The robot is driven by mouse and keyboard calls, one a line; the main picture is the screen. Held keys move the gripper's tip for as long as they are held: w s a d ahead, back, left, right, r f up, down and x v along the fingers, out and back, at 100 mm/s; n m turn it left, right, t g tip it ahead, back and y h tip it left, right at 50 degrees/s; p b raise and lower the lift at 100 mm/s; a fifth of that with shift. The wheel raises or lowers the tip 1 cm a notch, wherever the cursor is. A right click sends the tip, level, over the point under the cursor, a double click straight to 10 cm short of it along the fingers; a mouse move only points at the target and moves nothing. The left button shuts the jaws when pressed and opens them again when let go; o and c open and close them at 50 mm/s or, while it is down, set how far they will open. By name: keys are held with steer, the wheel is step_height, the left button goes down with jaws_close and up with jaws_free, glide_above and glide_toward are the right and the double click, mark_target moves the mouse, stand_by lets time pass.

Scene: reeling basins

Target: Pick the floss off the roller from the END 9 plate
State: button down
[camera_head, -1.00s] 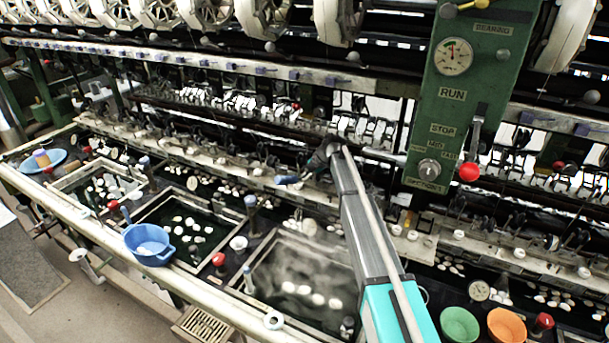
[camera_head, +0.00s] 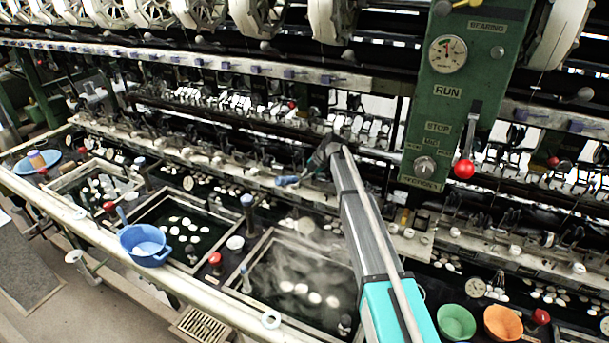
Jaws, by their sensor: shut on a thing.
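My gripper (camera_head: 309,170) is at the far end of my arm, in front of the machine's row of small fittings. It is small and dark in the head view. It is shut on a blue-handled thing (camera_head: 287,181), which points left and lies about level. I cannot make out the thing's other end. The floss, its roller and the END 9 plate are too small or hidden to pick out. My arm covers part of the machine behind it.
A steaming basin (camera_head: 300,235) with pale cocoons lies below my gripper. A blue bowl (camera_head: 144,249) sits on the front rail. A green control post (camera_head: 452,100) with a red-knobbed lever (camera_head: 464,169) stands right of my arm. Green (camera_head: 456,322) and orange bowls (camera_head: 503,322) are at lower right.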

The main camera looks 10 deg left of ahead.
steer(key=shift+w+a, duration=0.35)
steer(key=shift+a, duration=0.45)
stand_by(3.4)
steer(key=shift+s+a+r+p, duration=0.35)
steer(key=shift+s+r+p, duration=0.45)
steer(key=shift+s, duration=0.15)
steer(key=shift+s+a+r+p, duration=0.35)
steer(key=shift+s+r+p, duration=0.5)
steer(key=shift+s, duration=0.05)
steer(key=shift+s+a+r+p, duration=0.35)
steer(key=shift+s+r+p, duration=0.45)
steer(key=shift+s, duration=0.15)
steer(key=shift+f, duration=0.1)
step_height(320, 180, down, 7)
steer(key=b, duration=0.6)
steer(key=shift+b, duration=0.4)
steer(key=shift+s+r, duration=0.1)
steer(key=shift+r, duration=0.1)
